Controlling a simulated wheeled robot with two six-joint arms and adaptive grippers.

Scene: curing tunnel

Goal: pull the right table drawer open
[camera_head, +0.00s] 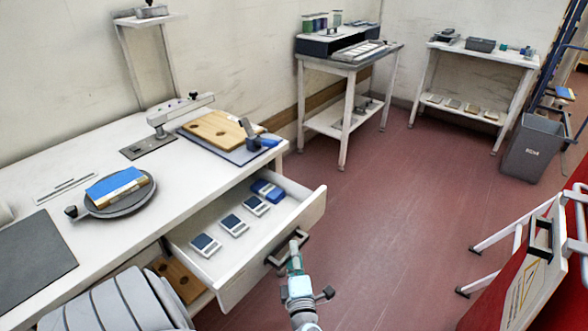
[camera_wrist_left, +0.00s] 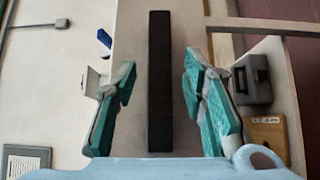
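The right table drawer (camera_head: 312,206) is pulled out from the white table (camera_head: 100,230). Its inside shows several small white devices with dark screens and a blue item (camera_head: 267,190). The drawer's dark bar handle (camera_head: 277,260) is on its front face; it also shows as an upright dark bar in the left wrist view (camera_wrist_left: 160,80). My left gripper (camera_head: 295,250) is at the handle. In the left wrist view its teal fingers (camera_wrist_left: 160,78) are apart, one on each side of the bar, with visible gaps to it. My right gripper is not in view.
A grey ribbed shape (camera_head: 115,305) stands at the table's front, left of the drawer. The red floor right of the drawer is free. A white-framed item (camera_head: 535,255) stands at the lower right. A bin (camera_head: 535,148) and two side tables stand farther back.

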